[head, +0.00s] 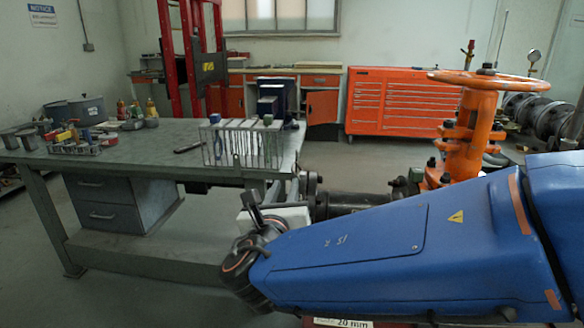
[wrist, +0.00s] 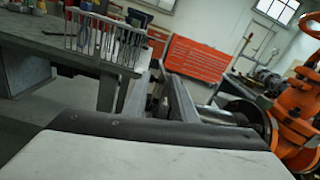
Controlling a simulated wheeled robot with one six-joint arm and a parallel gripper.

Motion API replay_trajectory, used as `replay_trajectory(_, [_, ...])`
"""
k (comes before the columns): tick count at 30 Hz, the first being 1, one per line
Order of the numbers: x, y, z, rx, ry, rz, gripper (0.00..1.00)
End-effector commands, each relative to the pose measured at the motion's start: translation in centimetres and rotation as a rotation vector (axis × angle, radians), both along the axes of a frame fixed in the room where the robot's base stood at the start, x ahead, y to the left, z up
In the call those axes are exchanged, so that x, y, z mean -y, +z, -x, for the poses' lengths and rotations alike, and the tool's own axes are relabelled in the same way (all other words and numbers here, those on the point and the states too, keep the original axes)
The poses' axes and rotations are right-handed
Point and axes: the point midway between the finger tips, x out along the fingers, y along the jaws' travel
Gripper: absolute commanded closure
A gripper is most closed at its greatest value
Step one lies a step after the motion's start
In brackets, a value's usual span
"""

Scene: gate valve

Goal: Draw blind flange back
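An orange gate valve (head: 469,130) with an orange handwheel stands at the right in the head view. Its body is at the right edge of the wrist view (wrist: 300,115). A dark pipe (head: 352,205) runs left from it, and a dark round flange (wrist: 262,118) sits beside the valve. A dark disc-like part (head: 311,186) at the pipe's left end looks like the blind flange. My gripper (wrist: 163,80) points toward this end. Its grey fingers stand apart with dark parts between or behind them. Whether they touch or grip anything is unclear. My blue arm hides the lower pipe.
A grey workbench (head: 130,160) at the left carries a wire rack (head: 240,146), tools and boxes, close to my gripper. An orange tool cabinet (head: 400,105) stands at the back. The floor between the bench and cabinet looks clear.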

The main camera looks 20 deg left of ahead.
Motion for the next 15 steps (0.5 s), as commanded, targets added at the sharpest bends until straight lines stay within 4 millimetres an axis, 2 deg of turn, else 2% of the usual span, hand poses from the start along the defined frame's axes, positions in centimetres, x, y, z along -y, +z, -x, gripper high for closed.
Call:
replay_trajectory(3, [-0.4,0.0,-2.2,0.000,-0.003,0.000,0.75])
replay_trajectory(15, [-1.9,-0.1,-8.9,0.000,-0.003,0.000,0.75])
